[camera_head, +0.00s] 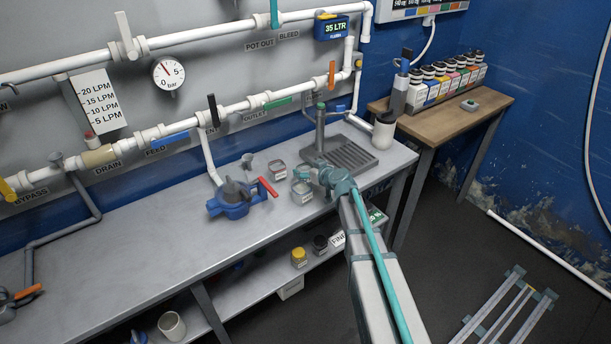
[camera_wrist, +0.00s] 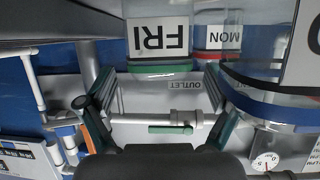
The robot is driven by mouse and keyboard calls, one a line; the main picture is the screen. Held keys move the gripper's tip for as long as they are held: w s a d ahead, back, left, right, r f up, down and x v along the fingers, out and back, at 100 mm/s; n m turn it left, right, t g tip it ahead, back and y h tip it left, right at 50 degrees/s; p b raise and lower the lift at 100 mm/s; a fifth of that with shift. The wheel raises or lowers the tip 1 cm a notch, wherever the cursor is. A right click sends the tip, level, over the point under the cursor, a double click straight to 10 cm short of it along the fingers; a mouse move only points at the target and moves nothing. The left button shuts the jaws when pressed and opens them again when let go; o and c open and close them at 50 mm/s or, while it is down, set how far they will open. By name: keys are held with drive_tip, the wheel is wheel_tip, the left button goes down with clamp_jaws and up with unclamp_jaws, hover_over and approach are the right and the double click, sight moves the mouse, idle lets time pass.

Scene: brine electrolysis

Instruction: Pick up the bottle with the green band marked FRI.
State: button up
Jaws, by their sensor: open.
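The FRI bottle (camera_wrist: 158,38) shows upside down in the wrist view: a clear bottle with a white FRI label and a green band (camera_wrist: 160,68). My gripper (camera_wrist: 162,82) is open, one finger on each side of the bottle's width. The bottle looks in line with the gap; I cannot tell whether it is between the fingertips or just beyond them. In the head view my gripper (camera_head: 326,179) is low over the bench, beside a small clear bottle (camera_head: 301,191), probably this one, though its label is unreadable there.
A MON bottle (camera_wrist: 217,38) with a red band stands close beside it. A clear blue-banded object (camera_wrist: 272,108) fills the wrist view's right. On the bench (camera_head: 130,265) are a blue pump (camera_head: 235,205), another small bottle (camera_head: 277,170) and a sink (camera_head: 345,155). Pipes run along the wall behind.

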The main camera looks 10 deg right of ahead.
drive_tip(key=shift+x, duration=0.95)
drive_tip(key=c, duration=1.3)
drive_tip(key=shift+r, duration=0.15)
